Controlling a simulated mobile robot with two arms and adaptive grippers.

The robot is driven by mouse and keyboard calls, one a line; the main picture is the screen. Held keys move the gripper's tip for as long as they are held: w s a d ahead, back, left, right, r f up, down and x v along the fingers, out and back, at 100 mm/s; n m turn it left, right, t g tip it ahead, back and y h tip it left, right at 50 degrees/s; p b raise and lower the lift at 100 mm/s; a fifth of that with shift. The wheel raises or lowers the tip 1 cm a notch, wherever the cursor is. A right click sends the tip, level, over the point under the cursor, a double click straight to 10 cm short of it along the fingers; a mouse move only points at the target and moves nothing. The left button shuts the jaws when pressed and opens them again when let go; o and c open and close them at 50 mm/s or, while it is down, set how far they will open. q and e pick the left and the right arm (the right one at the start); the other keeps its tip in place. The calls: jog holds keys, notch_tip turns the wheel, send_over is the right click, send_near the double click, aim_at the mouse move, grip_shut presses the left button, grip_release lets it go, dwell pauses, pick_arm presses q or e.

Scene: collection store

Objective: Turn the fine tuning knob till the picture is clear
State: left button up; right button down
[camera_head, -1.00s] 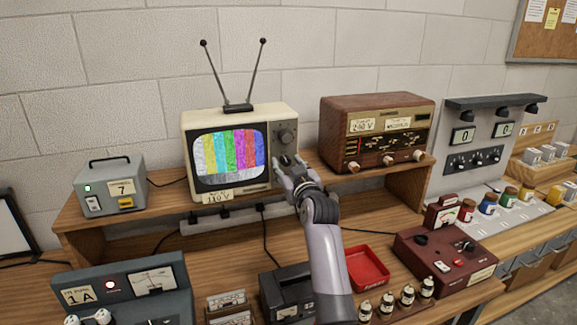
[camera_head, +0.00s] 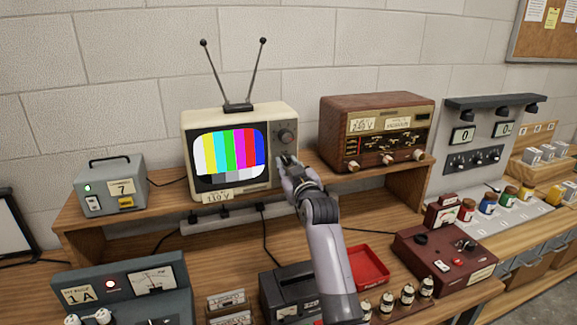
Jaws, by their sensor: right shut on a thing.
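The cream television (camera_head: 188,130) stands on the wooden shelf with its two-rod aerial (camera_head: 238,105) on top. Its screen (camera_head: 230,152) shows sharp, solid colour bars with a dark band below. The large upper knob (camera_head: 286,136) on its right-hand panel is uncovered. My right gripper (camera_head: 285,161) is at the lower part of that panel, shut on the small fine tuning knob, which its fingers mostly hide. My left gripper is not in view.
A brown radio (camera_head: 375,112) stands right of the television, and a grey box with a handle (camera_head: 109,187) stands to its left. Below my right arm are a red tray (camera_head: 368,268), several small valves (camera_head: 407,295) and a dark red tester (camera_head: 445,255).

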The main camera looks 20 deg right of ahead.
jog(key=shift+n, duration=1.2)
jog(key=c, duration=1.4)
grip_release()
jog(key=shift+s, duration=0.15)
jog(key=s, duration=1.1)
jog(key=shift+s, duration=0.35)
